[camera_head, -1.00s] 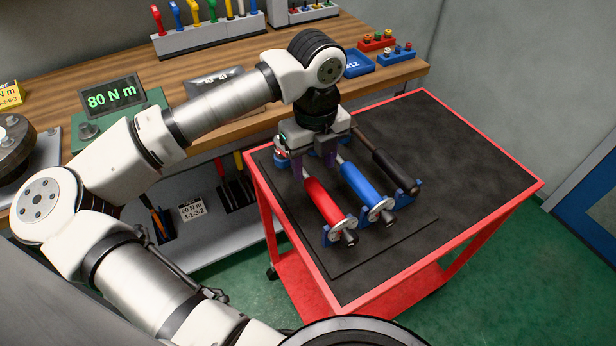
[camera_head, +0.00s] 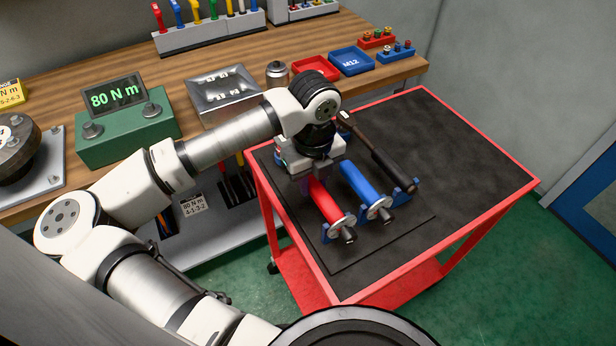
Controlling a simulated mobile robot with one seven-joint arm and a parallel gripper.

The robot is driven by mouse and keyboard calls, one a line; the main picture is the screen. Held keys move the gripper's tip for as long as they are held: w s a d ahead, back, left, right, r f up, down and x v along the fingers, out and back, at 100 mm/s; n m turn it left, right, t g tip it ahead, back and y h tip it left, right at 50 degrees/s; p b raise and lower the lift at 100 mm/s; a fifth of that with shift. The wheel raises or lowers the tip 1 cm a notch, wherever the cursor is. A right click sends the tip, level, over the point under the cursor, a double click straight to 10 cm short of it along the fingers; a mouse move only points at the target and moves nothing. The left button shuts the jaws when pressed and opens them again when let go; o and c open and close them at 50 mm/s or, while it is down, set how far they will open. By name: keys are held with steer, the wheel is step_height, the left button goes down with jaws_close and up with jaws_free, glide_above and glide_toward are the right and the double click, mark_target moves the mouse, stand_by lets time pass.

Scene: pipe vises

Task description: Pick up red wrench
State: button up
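The red wrench (camera_head: 327,203) lies on the black top of the red cart (camera_head: 460,150), its near end in a blue holder. My gripper (camera_head: 308,184) points down at the far end of the red wrench. Its body hides that end of the wrench and most of the fingers, so I cannot tell whether the fingers are open or touch the wrench. A blue wrench (camera_head: 361,184) lies to the right of the red one, and a black-handled wrench (camera_head: 387,168) lies beyond it.
The wooden workbench (camera_head: 150,75) behind holds a green display unit (camera_head: 127,130), a metal block (camera_head: 222,92), a red tray (camera_head: 313,69) and a blue M12 tray (camera_head: 351,60). The right part of the cart top is clear.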

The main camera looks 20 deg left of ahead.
mark_target(313, 180)
jaws_close()
steer(key=shift+r, duration=0.1)
step_height(313, 180, up, 10)
steer(key=shift+b, duration=1)
